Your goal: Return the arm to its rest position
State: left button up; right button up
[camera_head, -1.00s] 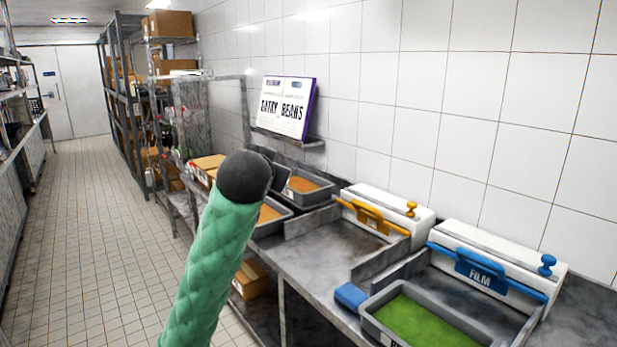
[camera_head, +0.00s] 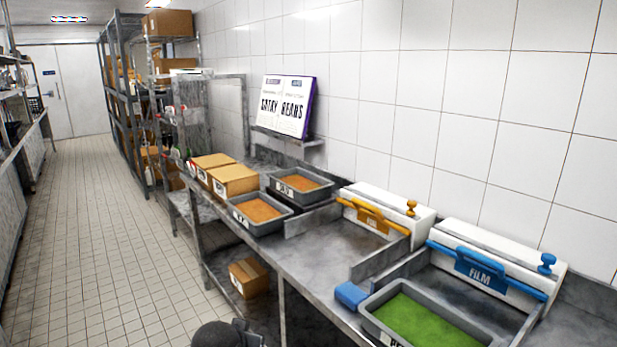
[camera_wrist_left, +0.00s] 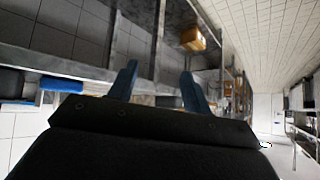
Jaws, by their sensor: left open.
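In the head view only the dark rounded end of my arm (camera_head: 216,335) shows at the bottom edge, in front of the counter. Its fingers are hidden there. In the left wrist view my left gripper (camera_wrist_left: 158,85) has its two blue fingers apart, with nothing between them. It is low, beside the counter's underside and legs, clear of the trays. My right gripper is in neither view.
The steel counter (camera_head: 325,262) holds a tray of green contents (camera_head: 425,325), a blue block (camera_head: 351,294), a blue film sealer (camera_head: 490,265), an orange-handled sealer (camera_head: 385,215) and two orange-filled trays (camera_head: 258,210). A cardboard box (camera_head: 248,277) sits on the lower shelf. The tiled aisle (camera_head: 100,230) is clear.

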pick_arm(q)
jog(key=s+f+g, duration=0.4)
jog(key=s+f, duration=1)
jog(key=s, duration=0.3)
jog(key=s+a+f+n+g, duration=0.1)
jog(key=s+f+g, duration=0.2)
jog(key=s+f, duration=1.1)
jog(key=s, duration=0.2)
jog(key=shift+s+a+f+g, duration=0.15)
jog(key=shift+s+f+g, duration=0.2)
jog(key=shift+s+g, duration=0.05)
